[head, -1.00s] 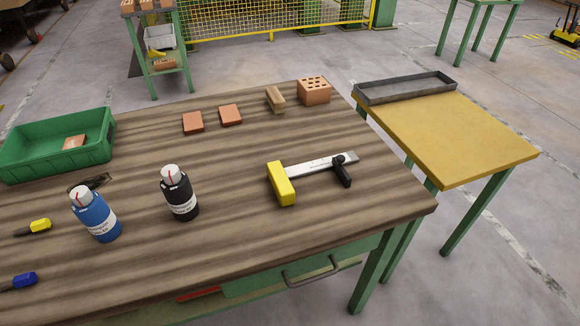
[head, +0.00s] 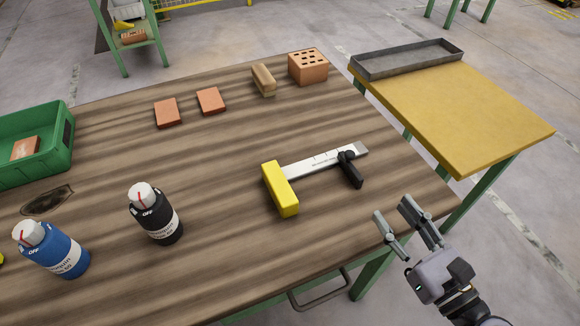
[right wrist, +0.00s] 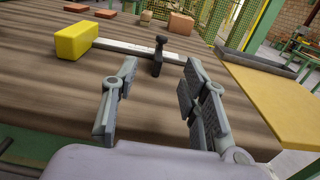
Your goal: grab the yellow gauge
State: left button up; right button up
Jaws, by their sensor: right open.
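The yellow gauge lies on the wooden table (head: 215,255), with a yellow block (head: 280,190) at its left end, a steel ruled bar (head: 318,162) and a black clamp (head: 351,170) near the right end. My right gripper (head: 392,216) is open and empty at the table's right front edge, to the right of and nearer than the gauge. In the right wrist view the gauge's yellow block (right wrist: 77,41) and black clamp (right wrist: 158,58) lie ahead of the open fingers (right wrist: 155,95), apart from them. My left gripper is not in view.
A black bottle (head: 158,218) and a blue bottle (head: 55,252) stand left of the gauge. Flat bricks (head: 211,101), a wooden block (head: 263,80) and a perforated brick (head: 308,67) lie farther back. A green bin (head: 62,140) is at left; a yellow side table (head: 460,110) holds a grey tray (head: 400,62).

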jog(key=p, duration=0.3)
send_near(353, 157)
jog(key=x, duration=0.1)
jog(key=p+x, duration=0.1)
jog(key=x, duration=0.1)
jog(key=p+x, duration=0.1)
jog(key=shift+w+a+r, duration=0.1)
jog(key=shift+a+r, duration=0.2)
jog(key=shift+w+a+p, duration=0.1)
jog(key=shift+w+p, duration=0.25)
jog(key=x, duration=0.3)
jog(key=p+x, duration=0.1)
jog(key=shift+w+f, duration=0.3)
jog(key=shift+w, duration=0.15)
jog(key=shift+c, duration=0.5)
grip_shut()
